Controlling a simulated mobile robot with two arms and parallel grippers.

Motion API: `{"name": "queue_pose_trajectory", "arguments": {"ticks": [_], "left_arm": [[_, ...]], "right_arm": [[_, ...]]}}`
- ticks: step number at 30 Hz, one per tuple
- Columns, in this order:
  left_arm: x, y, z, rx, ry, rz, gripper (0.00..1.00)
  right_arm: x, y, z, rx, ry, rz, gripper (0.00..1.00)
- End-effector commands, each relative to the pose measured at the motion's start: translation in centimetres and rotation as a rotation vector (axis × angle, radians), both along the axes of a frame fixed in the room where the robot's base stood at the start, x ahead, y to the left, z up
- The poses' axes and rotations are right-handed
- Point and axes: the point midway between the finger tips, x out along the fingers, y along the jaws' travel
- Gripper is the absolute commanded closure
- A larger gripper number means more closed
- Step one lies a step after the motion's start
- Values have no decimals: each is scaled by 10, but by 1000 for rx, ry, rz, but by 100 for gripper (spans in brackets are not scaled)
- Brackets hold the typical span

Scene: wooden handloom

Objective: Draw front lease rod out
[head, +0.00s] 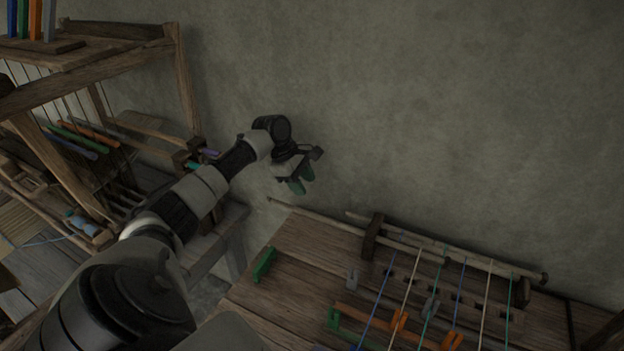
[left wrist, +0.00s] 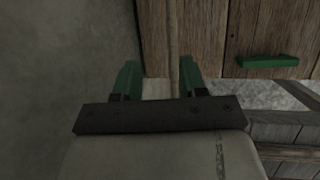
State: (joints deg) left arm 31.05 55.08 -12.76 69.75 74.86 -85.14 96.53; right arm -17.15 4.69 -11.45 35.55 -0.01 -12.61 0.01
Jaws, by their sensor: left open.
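Two pale wooden rods lie side by side across the bench at the right of the head view. The nearer one, which I take as the front lease rod (head: 318,217), sticks out farther left, past the bench edge. The other rod (head: 440,246) lies behind it. My left gripper (head: 300,183), with green fingers, is open above the front rod's protruding end. In the left wrist view the rod (left wrist: 173,40) runs between the open fingers (left wrist: 158,72), closer to the right-hand finger. Contact cannot be told. My right gripper is not in view.
Several coloured warp threads (head: 413,285) cross the bench near the rods. A dark wooden post (head: 372,236) stands by them. A green block (head: 263,264) lies on the bench (head: 300,245). The loom frame (head: 183,85) stands left, and a bare wall (head: 420,100) rises behind.

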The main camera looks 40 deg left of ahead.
Motion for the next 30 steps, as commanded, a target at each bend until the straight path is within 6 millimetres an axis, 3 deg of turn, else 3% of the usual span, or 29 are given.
{"name": "queue_pose_trajectory", "arguments": {"ticks": [6, 17, 25, 30], "left_arm": [[8, -22, 14, 2, 0, -2, 58], [9, -27, 17, 1, 0, 0, 58], [9, -26, 16, 1, 0, 0, 99], [19, -31, 5, 54, -8, -47, 100]], "right_arm": [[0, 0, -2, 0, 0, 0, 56], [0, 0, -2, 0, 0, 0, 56], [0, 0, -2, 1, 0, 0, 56], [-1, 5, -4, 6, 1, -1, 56]]}}
